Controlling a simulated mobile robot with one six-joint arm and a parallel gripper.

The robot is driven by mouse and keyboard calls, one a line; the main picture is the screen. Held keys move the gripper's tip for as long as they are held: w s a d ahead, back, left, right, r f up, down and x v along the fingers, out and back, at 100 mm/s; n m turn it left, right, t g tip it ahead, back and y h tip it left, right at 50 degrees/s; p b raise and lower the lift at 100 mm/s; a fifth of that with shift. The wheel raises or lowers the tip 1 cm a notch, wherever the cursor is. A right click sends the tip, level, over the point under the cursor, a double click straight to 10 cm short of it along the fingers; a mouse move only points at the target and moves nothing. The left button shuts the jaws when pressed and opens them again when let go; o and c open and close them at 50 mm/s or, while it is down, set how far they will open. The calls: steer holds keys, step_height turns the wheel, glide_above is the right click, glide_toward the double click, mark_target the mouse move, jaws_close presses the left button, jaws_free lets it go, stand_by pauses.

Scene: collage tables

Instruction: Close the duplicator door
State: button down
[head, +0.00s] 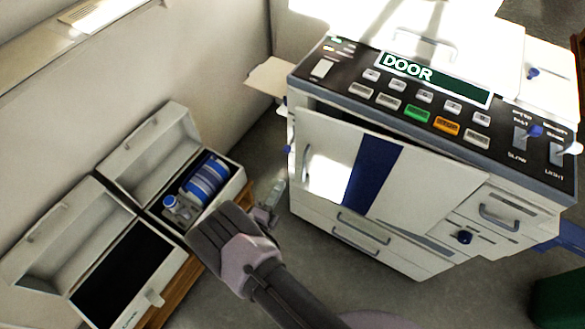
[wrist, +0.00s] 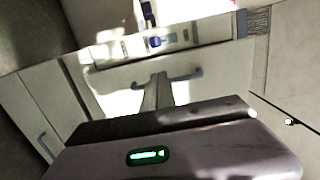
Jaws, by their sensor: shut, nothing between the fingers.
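The duplicator (head: 400,265) stands at the right in the head view, with "DOOR" on its green display (head: 436,79). Its white front door (head: 415,190) has a dark blue stripe and a handle near its left edge. The door stands slightly ajar, with a dark gap along its top. My gripper (head: 271,198) is in front of the machine's left side, low and left of the door; it looks apart from the door. In the wrist view my gripper (wrist: 158,88) has its fingers together and empty, with pale panels behind; which panel is the door I cannot tell.
Two open white cases stand on a wooden stand at the left; one holds a blue-and-white cylinder (head: 206,178). Drawers (head: 355,235) lie below the door. A paper tray (head: 268,77) juts from the machine's left side. A dark green bin (head: 560,300) is at the lower right.

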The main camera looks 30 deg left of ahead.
mark_target(297, 157)
steer(key=w+b, duration=0.1)
steer(key=w, duration=0.2)
steer(key=w+b, duration=0.1)
steer(key=w, duration=0.2)
steer(key=w+a+b, duration=0.1)
steer(key=w, duration=0.2)
steer(key=shift+w, duration=0.35)
steer(key=shift+r, duration=0.1)
